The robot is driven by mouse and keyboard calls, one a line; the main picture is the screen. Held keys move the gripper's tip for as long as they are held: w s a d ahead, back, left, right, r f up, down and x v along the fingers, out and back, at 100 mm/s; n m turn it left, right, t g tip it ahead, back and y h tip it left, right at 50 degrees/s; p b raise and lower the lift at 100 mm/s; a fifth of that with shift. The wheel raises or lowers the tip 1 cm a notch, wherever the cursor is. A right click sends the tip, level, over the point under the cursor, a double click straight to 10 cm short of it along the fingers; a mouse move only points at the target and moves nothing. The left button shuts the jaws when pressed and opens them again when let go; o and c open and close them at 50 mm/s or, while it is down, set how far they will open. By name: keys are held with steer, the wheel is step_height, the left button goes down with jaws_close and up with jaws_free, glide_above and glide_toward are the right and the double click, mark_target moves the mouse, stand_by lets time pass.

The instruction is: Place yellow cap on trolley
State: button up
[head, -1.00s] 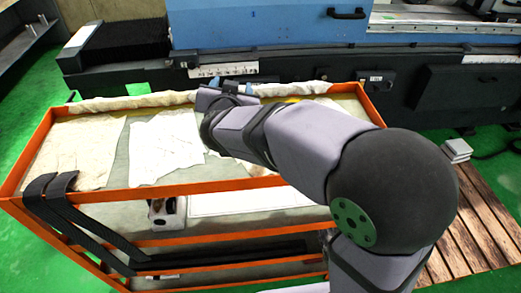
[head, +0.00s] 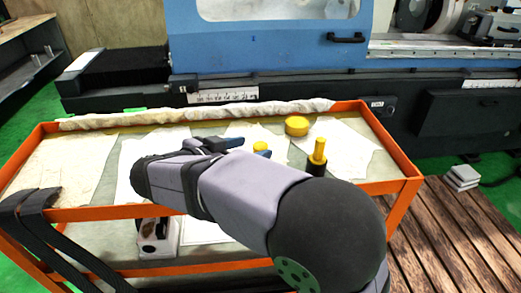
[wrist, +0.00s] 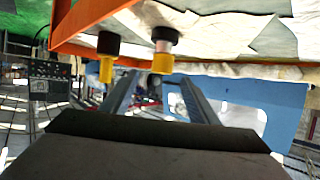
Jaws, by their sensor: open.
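My gripper is open and empty over the trolley. In the upside-down wrist view, its fingers (wrist: 158,80) point towards two yellow-ended pieces with black bases, one left (wrist: 106,70) and one near the middle (wrist: 162,62). Contact cannot be told.
Pale cloths (head: 70,165) cover parts of the trolley top, and a rolled cloth (head: 190,113) lies along its back edge. The blue grinder (head: 270,50) stands behind. Black straps (head: 35,215) hang at the front left. A wooden pallet (head: 465,225) is on the right.

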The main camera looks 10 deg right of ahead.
mark_target(259, 147)
steer(key=shift+p+x, duration=0.3)
steer(key=shift+x, duration=2.5)
steer(key=shift+a+f, duration=0.15)
steer(key=shift+f, duration=0.05)
steer(key=c, duration=1.2)
step_height(259, 147, up, 10)
steer(key=shift+r+p, duration=0.1)
steer(key=shift+p, duration=0.2)
